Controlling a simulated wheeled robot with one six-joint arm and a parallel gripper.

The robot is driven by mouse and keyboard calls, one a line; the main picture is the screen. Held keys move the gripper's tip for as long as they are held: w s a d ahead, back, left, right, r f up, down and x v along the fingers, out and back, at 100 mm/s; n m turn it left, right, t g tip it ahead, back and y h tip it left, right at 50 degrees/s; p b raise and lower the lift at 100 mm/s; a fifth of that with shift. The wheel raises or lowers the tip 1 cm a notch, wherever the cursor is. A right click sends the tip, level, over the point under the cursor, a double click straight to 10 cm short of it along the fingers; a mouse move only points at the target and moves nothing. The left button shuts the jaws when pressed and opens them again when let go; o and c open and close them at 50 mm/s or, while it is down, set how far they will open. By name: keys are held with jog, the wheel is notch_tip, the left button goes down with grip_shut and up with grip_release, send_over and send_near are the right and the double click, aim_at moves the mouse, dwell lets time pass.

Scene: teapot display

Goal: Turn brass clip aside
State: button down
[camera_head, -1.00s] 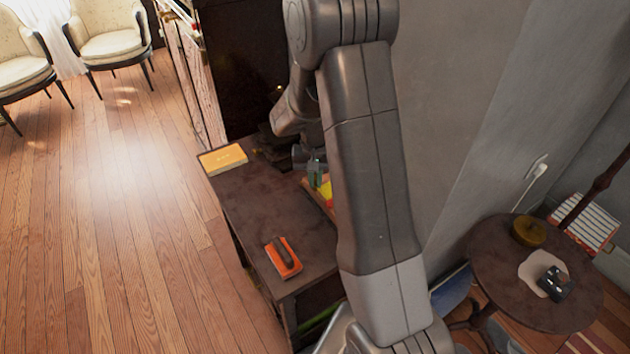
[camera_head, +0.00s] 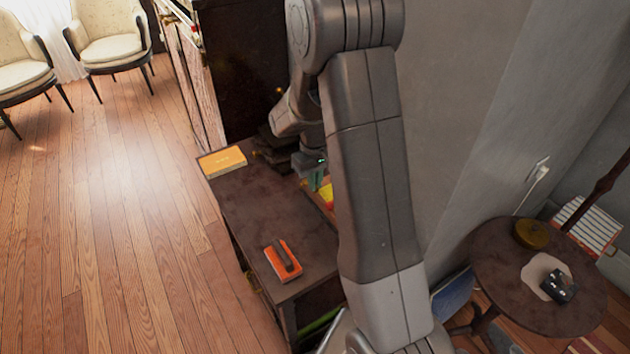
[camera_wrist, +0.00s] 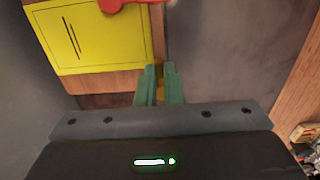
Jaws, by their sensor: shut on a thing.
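My gripper (camera_wrist: 159,85) has its green fingers close together in the wrist view. A small piece of the brass clip (camera_wrist: 160,91) shows between them, and the fingers hide most of it. The clip is beside the right edge of a yellow panel (camera_wrist: 95,40) with dark slits, on a wooden board (camera_wrist: 105,82). A red part (camera_wrist: 125,4) crosses the panel's top edge. In the head view my gripper (camera_head: 316,181) is at the back right of the dark table, beside the yellow panel (camera_head: 327,194), partly hidden by my arm. The clip cannot be made out there.
The dark table (camera_head: 245,205) carries a yellow book (camera_head: 222,161) and an orange block with a dark top (camera_head: 283,261). A grey wall stands behind my arm. A round table (camera_head: 500,290) is at the right. The table's middle is clear.

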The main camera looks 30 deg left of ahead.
jog(key=shift+r, duration=0.1)
jog(key=c, duration=1.6)
grip_release()
jog(key=shift+o, duration=0.2)
notch_tip(320, 180, up, 14)
jog(key=shift+f, duration=0.2)
notch_tip(320, 180, down, 14)
jog(key=shift+r, duration=0.1)
